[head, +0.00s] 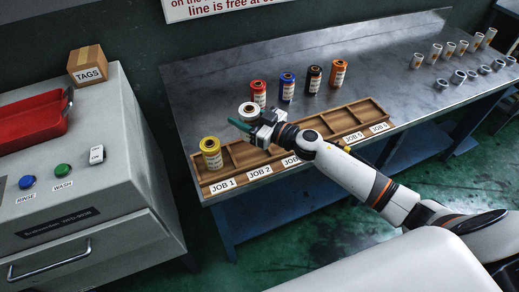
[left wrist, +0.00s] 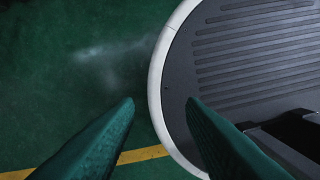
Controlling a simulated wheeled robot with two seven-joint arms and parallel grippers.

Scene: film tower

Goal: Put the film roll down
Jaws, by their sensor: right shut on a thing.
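My right gripper (head: 246,126) is over the JOB 2 side of the wooden tray (head: 206,189), shut on a white film roll (head: 249,108). The roll's top shows above the fingers; its lower part is hidden, so I cannot tell whether it touches the tray. A yellow film roll (head: 211,153) stands upright in the JOB 1 compartment. My left gripper shows only in the left wrist view (left wrist: 160,104), open and empty above the green floor.
Red (head: 258,92), blue (head: 287,86), black (head: 313,79) and orange (head: 338,73) rolls stand behind the tray on the metal bench (head: 215,88). Several pale rolls stand or lie at the right. A cabinet with a red tray (head: 30,125) and a TAGS box (head: 87,66) is at left.

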